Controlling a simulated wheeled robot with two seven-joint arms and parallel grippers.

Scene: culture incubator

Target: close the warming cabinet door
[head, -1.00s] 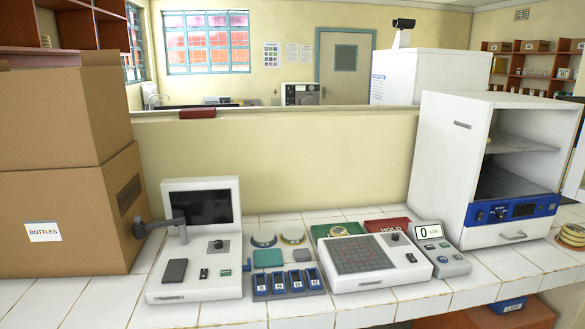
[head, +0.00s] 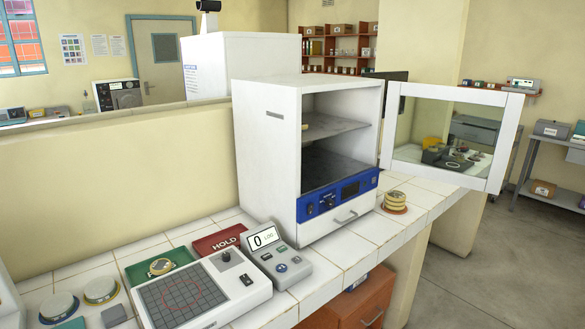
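The warming cabinet (head: 265,165) is a white box with a blue control panel (head: 338,195) below its opening. It stands on the tiled counter at the middle of the head view. Its door (head: 503,143) has a white frame and a glass pane (head: 450,135). The door stands wide open, swung out to the right from the cabinet's right side. The dark inside with a shelf (head: 320,127) shows, and I see nothing on the shelf. Neither of my grippers is in view.
A stack of round dishes (head: 395,201) stands on the counter right of the cabinet, below the door. A grey counter device (head: 278,260), a gridded device (head: 190,290) and a red HOLD mat (head: 218,241) lie at the front left. Open floor (head: 480,260) is at the right.

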